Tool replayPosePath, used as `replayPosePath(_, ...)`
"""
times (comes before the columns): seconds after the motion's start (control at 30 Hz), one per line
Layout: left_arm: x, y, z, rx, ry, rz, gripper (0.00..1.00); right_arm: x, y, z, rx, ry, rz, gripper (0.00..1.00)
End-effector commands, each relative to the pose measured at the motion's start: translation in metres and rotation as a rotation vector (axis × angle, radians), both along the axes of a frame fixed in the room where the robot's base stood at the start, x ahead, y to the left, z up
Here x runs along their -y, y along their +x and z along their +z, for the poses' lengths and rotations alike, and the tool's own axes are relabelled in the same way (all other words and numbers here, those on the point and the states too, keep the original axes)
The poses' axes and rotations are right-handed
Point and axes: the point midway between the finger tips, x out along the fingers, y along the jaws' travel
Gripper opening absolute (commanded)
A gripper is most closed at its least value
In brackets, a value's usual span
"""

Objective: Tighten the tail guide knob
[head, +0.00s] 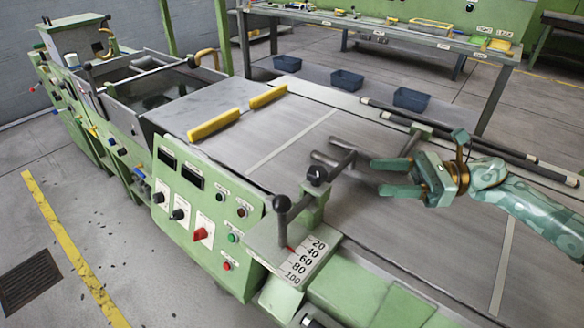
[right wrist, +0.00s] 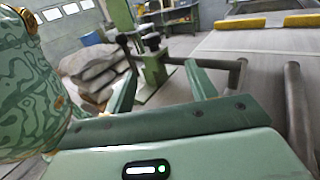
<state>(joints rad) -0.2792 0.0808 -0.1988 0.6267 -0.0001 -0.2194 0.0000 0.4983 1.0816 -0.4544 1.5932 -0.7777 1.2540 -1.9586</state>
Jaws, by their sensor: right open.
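A black knob (head: 317,175) sits on top of a green post on the machine's near side, by the dark guide rods (head: 343,162); I take it for the tail guide knob. A second dark ball-topped lever (head: 282,203) stands just left of it by the numbered scale. My right gripper (head: 379,177) is open and empty, to the right of the knob and apart from it, with its fingers pointing left. In the right wrist view the black knob (right wrist: 152,42) shows beyond and between the open fingertips (right wrist: 160,70). My left gripper is not in view.
The grey machine bed (head: 400,235) lies under my right arm. Two yellow bars (head: 213,125) lie across the bed farther back. A control panel (head: 200,205) with switches faces the near side. A long dark rod (head: 470,140) runs along the far edge. A workbench (head: 400,38) stands behind.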

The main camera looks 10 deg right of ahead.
Motion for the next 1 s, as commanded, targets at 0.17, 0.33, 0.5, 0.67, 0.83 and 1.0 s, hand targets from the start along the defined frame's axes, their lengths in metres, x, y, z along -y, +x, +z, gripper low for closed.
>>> replayPosePath(0.17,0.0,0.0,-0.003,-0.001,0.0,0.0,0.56,-0.005,-0.007,0.003,0.021,-0.01,0.019,0.56)
replayPosePath(0.33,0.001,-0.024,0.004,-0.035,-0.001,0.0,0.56,-0.038,0.005,0.003,0.018,-0.005,0.02,0.56)
replayPosePath(0.5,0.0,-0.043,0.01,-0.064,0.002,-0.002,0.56,-0.082,0.022,0.001,0.016,-0.004,0.02,0.56)
replayPosePath(0.67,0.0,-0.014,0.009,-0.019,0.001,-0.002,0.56,-0.118,0.032,0.0,0.012,-0.005,0.018,0.56)
replayPosePath(0.83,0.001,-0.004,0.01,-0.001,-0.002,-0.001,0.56,-0.143,0.039,-0.001,0.011,-0.007,0.017,0.56)
replayPosePath(1.0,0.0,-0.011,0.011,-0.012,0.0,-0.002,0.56,-0.154,0.042,-0.002,0.009,-0.006,0.016,0.56)
